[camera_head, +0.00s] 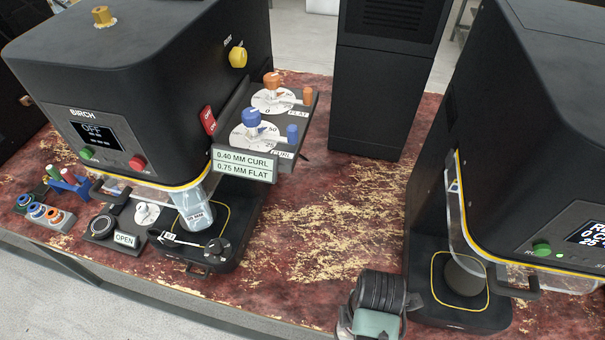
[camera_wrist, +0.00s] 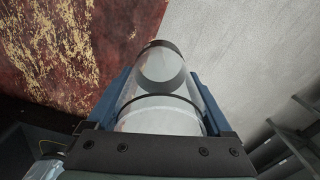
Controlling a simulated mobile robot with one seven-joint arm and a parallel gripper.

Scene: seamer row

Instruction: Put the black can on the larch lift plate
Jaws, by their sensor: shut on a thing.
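My gripper (camera_wrist: 161,80) has its blue fingers on both sides of a can with see-through grey walls and dark rings (camera_wrist: 160,100); I take it for the black can. In the head view my gripper (camera_head: 376,322) is at the bottom edge, partly cut off, left of the right-hand machine's base. The can's outline is hard to make out there. The right-hand machine (camera_head: 520,130) shows no readable name. A dark grey round plate (camera_head: 465,277) sits inside a yellow outline on its base, partly behind a clear guard, with no can seen on it.
The left machine (camera_head: 110,100) reads BIRCH, with a clear printed can (camera_head: 195,210) under its head and control dials (camera_head: 268,130) on its right side. A dark cabinet (camera_head: 385,75) stands behind. The worn red tabletop (camera_head: 330,200) between the machines is clear.

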